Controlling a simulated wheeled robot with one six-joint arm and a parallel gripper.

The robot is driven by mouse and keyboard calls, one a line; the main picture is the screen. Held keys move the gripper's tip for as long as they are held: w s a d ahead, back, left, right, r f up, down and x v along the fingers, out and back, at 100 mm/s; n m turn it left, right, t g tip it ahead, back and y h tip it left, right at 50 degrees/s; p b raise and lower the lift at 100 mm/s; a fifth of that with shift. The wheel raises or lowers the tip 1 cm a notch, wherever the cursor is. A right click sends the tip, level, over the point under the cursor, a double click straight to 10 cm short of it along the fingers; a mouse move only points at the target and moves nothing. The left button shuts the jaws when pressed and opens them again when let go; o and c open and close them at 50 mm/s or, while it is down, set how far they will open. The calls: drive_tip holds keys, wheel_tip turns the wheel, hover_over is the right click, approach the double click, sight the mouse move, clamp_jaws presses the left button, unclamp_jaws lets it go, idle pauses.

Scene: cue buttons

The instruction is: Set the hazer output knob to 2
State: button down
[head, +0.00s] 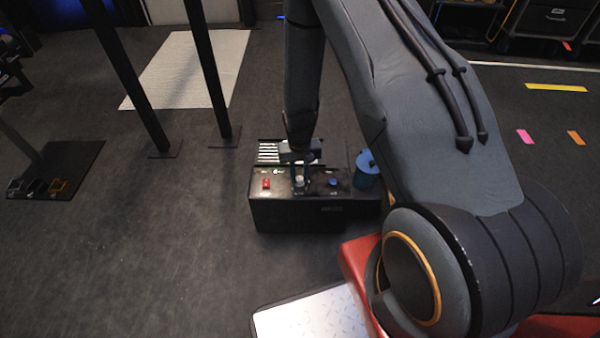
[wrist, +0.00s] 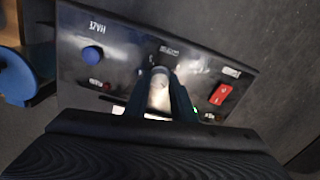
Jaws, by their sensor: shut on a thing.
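The hazer (head: 318,218) is a black box on the floor, in the middle of the head view. My gripper (head: 300,182) reaches down to its top panel from above. In the wrist view my gripper (wrist: 160,98) is shut on the pale, round output knob (wrist: 158,88), with one finger on each side. The fingers and wrist hide much of the knob and its scale, so I cannot read its setting. A blue round button (wrist: 92,54) is on one side of the knob and a red switch (wrist: 220,93) on the other.
A blue-topped container (head: 367,168) stands against the hazer's right side. Dark posts (head: 215,85) stand on flat floor plates behind and to the left. A pale mat (head: 190,68) lies at the back.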

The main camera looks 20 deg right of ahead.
sight(300, 178)
drive_tip(key=m+p, duration=0.2)
drive_tip(key=m, duration=0.3)
drive_tip(key=shift+m, duration=0.4)
idle(0.3)
drive_tip(key=c, duration=1.5)
unclamp_jaws()
drive_tip(key=shift+d, duration=0.1)
drive_tip(key=shift+r+p, duration=0.75)
drive_tip(key=shift+r, duration=3.15)
drive_tip(key=shift+r, duration=0.1)
